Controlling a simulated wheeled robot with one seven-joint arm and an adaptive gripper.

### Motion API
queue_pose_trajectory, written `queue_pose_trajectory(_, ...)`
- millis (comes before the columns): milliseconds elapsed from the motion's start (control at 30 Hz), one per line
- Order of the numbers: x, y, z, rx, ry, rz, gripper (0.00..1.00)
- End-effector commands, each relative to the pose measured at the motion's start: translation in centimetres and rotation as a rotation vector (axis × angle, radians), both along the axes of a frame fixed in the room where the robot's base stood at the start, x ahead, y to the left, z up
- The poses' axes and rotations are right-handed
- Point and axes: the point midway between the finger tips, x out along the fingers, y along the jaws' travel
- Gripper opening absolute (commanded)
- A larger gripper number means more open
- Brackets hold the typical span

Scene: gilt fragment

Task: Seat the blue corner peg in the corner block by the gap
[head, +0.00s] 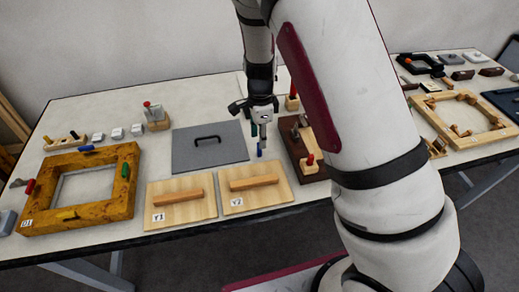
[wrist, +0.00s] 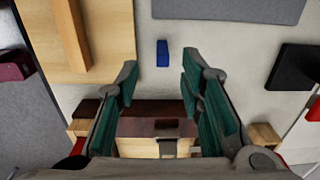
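A small blue peg (wrist: 162,53) is on the white table in the wrist view, ahead of and between my fingertips. It also shows in the head view (head: 259,153) just below my gripper (head: 260,136). My gripper (wrist: 160,78) is open and empty, with green finger pads apart; it does not touch the peg. Another blue piece (head: 88,148) sits on the far rail of the gilt frame (head: 120,208) at left, which also carries green, red and yellow pieces. I cannot tell which part is the corner block by the gap.
Board Y2 (head: 232,205) and board Y1 (head: 160,218), each with a wooden handle, lie at the front. A grey panel (head: 180,158) lies behind them. A dark brown tray (head: 310,167) with tools stands right of my gripper. A pale wooden frame (head: 432,117) lies far right.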

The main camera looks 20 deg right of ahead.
Motion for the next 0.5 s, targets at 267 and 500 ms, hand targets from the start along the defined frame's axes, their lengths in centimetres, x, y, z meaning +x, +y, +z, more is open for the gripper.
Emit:
queue_pose_trajectory(267, 0.2, 0.2, -3.6, 0.0, 0.003, -0.001, 0.35)
queue_pose_trajectory(500, 0.3, 0.2, -4.8, 0.0, 0.0, -0.001, 0.35)
